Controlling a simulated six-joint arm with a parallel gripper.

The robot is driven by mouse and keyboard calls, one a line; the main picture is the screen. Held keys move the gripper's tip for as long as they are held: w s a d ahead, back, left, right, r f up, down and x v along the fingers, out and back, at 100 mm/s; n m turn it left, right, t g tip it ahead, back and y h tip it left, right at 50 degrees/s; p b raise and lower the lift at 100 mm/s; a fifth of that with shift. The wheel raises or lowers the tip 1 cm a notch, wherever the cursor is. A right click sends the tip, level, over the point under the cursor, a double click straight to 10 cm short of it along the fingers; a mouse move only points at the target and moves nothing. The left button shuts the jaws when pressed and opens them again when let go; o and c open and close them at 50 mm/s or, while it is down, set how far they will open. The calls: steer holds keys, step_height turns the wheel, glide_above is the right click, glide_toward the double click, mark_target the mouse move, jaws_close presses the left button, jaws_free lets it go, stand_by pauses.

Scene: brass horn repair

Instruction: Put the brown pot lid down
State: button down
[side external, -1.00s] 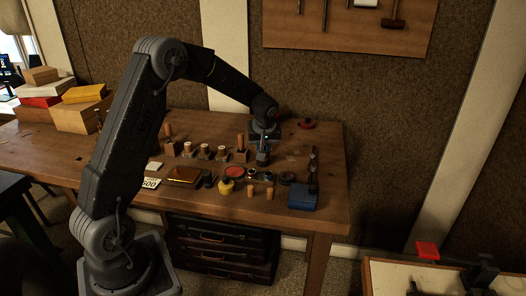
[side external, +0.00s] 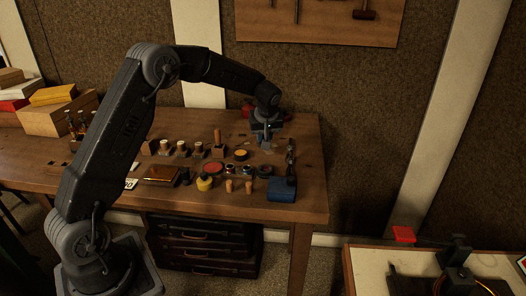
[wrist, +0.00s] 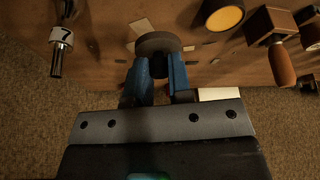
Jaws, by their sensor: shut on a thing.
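The brown pot lid (wrist: 158,41) is a dark round disc between my two blue fingertips in the wrist view. My gripper (wrist: 159,64) is shut on it. In the side view my gripper (side external: 267,139) points down over the right back part of the workbench (side external: 305,165), and the lid is too small and dark there to make out clearly. I cannot tell whether the lid touches the bench. An open pot with orange-yellow contents (side external: 240,155) stands left of my gripper. It also shows at the top right of the wrist view (wrist: 223,18).
A red-topped pot (side external: 213,168), a yellow pot (side external: 205,183) and a blue box (side external: 282,190) stand nearer the front. Small flat scraps lie around the lid.

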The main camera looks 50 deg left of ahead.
mark_target(264, 159)
steer(key=shift+f, duration=2.7)
steer(key=shift+f, duration=0.15)
steer(key=c, duration=1)
jaws_free()
steer(key=shift+c, duration=0.2)
steer(key=v, duration=1.2)
steer(key=s+d+r+m+t+h, duration=0.1)
steer(key=s+d+r+m, duration=0.3)
steer(key=s, duration=0.3)
steer(key=s+d+r+m+t+h, duration=0.1)
steer(key=s+d+r, duration=0.4)
steer(key=s+r, duration=0.1)
steer(key=s+d+f+m+h, duration=0.1)
steer(key=s+d+m, duration=0.2)
steer(key=s, duration=0.6)
steer(key=s+d+f+m+t+h, duration=0.1)
steer(key=s+d+m, duration=0.2)
steer(key=s, duration=0.6)
steer(key=shift+d+m+t, duration=0.3)
steer(key=shift+d+m, duration=0.05)
steer(key=shift+m, duration=0.45)
